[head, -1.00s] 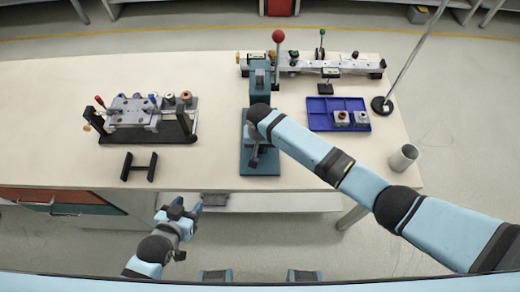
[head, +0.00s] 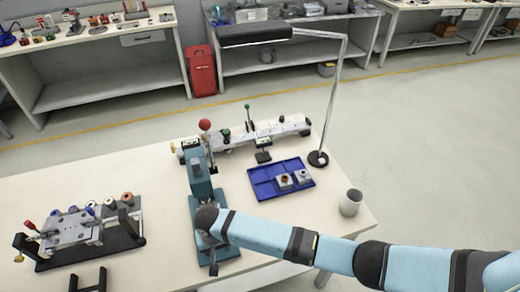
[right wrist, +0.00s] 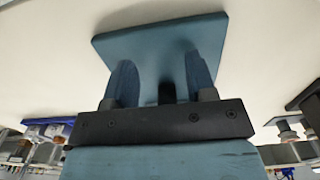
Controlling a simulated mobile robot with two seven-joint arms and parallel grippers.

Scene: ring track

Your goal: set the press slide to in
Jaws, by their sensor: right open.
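The teal press (head: 200,180) stands near the middle of the table, with a red ball-topped lever (head: 205,126) beside it. My right arm reaches in from the right, and my right gripper (head: 212,262) is at the front of the press, over its base. In the right wrist view the two fingers (right wrist: 163,85) are apart, before a teal plate of the press (right wrist: 160,42). A small dark piece (right wrist: 167,93) shows between them; I cannot tell whether it is the slide or whether they touch it. The slide's position is hidden by my arm. My left gripper is out of view.
A blue tray (head: 262,190) with two small parts lies right of the press, a grey cup (head: 351,203) at the right edge. A lamp base (head: 318,158) and a long fixture (head: 270,132) stand behind. A clamp fixture (head: 70,232) sits left. Table between is clear.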

